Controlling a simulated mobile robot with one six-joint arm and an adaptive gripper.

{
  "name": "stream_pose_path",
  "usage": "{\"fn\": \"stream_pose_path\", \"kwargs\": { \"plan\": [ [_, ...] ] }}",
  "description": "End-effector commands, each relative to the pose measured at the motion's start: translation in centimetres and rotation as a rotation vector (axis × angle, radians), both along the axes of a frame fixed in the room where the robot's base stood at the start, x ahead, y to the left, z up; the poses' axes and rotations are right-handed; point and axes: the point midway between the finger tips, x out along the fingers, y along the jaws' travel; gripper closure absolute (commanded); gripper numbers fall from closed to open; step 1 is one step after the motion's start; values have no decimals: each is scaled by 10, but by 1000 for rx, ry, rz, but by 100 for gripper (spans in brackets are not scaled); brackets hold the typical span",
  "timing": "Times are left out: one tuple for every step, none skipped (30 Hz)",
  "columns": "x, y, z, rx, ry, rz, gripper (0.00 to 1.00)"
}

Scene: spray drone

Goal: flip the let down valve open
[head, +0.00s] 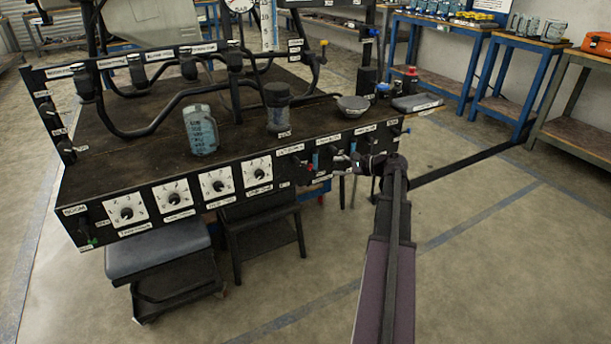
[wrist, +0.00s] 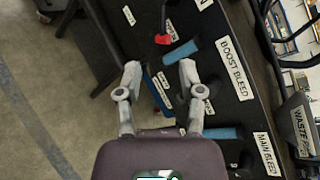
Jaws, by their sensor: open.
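My gripper (head: 357,161) is at the right part of the bench's front panel, with its arm reaching up from below. In the wrist view my gripper (wrist: 160,68) is open, its two fingers apart, with nothing held. A blue part beside a white label (wrist: 163,90) shows between and beyond the fingers. A blue handle (wrist: 181,54) lies just past the right fingertip, a red handle (wrist: 163,39) above it, and another blue handle (wrist: 222,133) right of the right finger. I cannot read which one is the let down valve, and contact cannot be told.
The black bench (head: 120,165) carries pipes, a blue container (head: 201,130), a dark cylinder (head: 277,107) and a bowl (head: 352,106). Dials line its front left. A stool (head: 158,250) stands below. The floor at right is clear. A "BOOST BLEED" label (wrist: 235,68) shows in the wrist view.

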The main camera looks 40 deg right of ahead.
Motion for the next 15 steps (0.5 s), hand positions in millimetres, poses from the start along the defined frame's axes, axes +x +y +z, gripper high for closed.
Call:
{"fn": "stream_pose_path", "kwargs": {
  "plan": [
    [-1, -5, -4, 8, -5, -8, 50],
    [-2, -6, -4, 12, -6, -12, 50],
    [-2, -8, -4, 16, -8, -14, 50],
    [-3, -8, -3, 18, -8, -16, 50],
    [-3, -9, -3, 19, -9, -17, 50],
    [-3, -9, -2, 19, -9, -18, 50],
    [-3, -9, -2, 19, -9, -18, 50],
    [-3, -9, -2, 20, -9, -16, 50],
    [-3, -9, -2, 19, -9, -17, 50],
    [-3, -9, -2, 19, -9, -17, 50],
    [-3, -8, -2, 19, -9, -17, 50],
    [-3, -8, -2, 19, -9, -17, 50],
    [-3, -8, -2, 18, -8, -16, 50],
    [-3, -8, -2, 18, -8, -16, 50],
    [-2, -8, -2, 18, -8, -16, 50]
  ]
}}
